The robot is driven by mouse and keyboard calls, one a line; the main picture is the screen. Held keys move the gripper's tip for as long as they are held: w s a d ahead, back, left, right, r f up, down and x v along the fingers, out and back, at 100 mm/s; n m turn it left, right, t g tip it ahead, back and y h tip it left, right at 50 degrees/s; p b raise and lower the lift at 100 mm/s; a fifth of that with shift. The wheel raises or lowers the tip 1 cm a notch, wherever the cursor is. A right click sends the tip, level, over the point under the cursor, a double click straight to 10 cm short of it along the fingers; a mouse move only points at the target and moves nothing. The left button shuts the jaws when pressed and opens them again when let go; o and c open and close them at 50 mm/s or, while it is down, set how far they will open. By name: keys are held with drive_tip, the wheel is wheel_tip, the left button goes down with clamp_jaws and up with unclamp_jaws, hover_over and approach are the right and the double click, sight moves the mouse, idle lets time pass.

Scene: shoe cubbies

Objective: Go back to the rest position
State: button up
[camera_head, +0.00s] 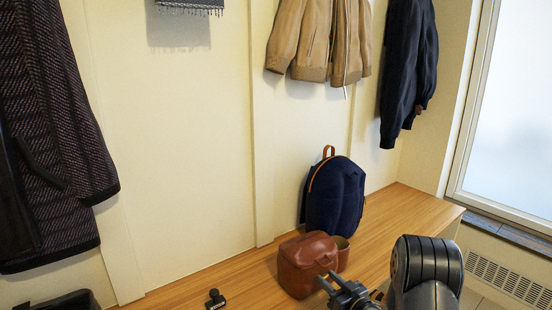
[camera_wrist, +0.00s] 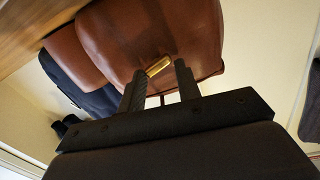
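My gripper (camera_head: 329,281) is at the lower right in the head view, in front of a brown leather bag (camera_head: 302,262) on the wooden bench. In the wrist view my gripper (camera_wrist: 159,80) has its two dark fingers apart, with nothing held between them. The brown bag (camera_wrist: 150,32) fills the upper middle there, its gold clasp (camera_wrist: 158,66) showing between the fingers. I cannot tell whether the fingers touch the bag.
A navy backpack (camera_head: 335,197) stands on the bench (camera_head: 400,216) behind the bag. A small black object (camera_head: 215,299) lies to the left. Coats hang above, including a tan jacket (camera_head: 318,38) and a dark jacket (camera_head: 407,70). A window (camera_head: 510,110) is at the right.

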drive_tip(key=shift+f+n, duration=0.1)
drive_tip(key=shift+n, duration=0.6)
drive_tip(key=shift+v, duration=1.1)
drive_tip(key=shift+a, duration=0.1)
